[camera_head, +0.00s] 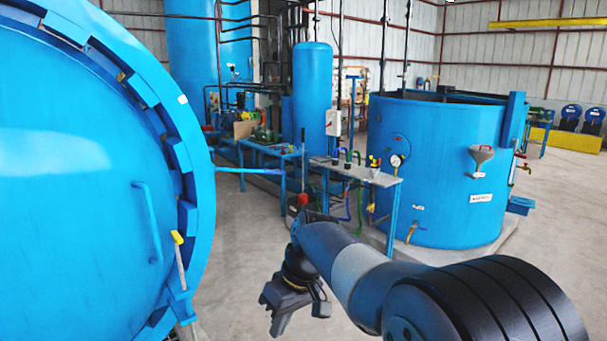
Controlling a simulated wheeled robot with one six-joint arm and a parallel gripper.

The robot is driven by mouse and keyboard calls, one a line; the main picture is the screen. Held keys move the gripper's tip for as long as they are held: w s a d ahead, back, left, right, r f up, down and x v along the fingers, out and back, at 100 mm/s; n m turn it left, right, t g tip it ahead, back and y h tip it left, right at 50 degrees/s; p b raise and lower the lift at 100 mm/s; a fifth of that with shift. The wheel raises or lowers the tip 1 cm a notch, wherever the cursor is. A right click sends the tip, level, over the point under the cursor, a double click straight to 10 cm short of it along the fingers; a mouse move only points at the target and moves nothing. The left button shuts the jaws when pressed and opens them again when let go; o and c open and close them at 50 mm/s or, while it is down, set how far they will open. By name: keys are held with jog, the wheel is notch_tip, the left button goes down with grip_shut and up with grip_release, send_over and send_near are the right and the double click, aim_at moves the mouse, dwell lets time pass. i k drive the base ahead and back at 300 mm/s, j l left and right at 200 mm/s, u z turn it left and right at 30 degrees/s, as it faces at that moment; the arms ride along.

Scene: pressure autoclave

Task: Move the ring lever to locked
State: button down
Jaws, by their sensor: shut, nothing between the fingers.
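The big blue autoclave door (70,190) fills the left side, with a toothed blue locking ring (203,190) around it. A straight blue bar (245,170) sticks out to the right from the ring. A short yellow-topped lever (180,262) stands at the ring's lower right, above a blue bracket. I cannot tell for sure which of these two is the ring lever, nor its lock state. My gripper (278,323) is shut and empty, pointing down at the bottom centre. It is right of the yellow-topped lever and below the blue bar, apart from both.
A grey-topped table (385,180) with valves and hoses stands behind my arm. A large blue tank (440,165) with a gauge is to its right. A blue column (312,90) stands at the back. Concrete floor (245,235) is clear between the ring and my gripper.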

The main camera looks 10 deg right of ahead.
aim_at(215, 169)
jog(key=i+z, duration=0.1)
jog(key=z, duration=0.15)
jog(key=i, duration=1.5)
jog(key=i+l, duration=0.1)
jog(key=i, duration=2.9)
jog(key=u, duration=0.05)
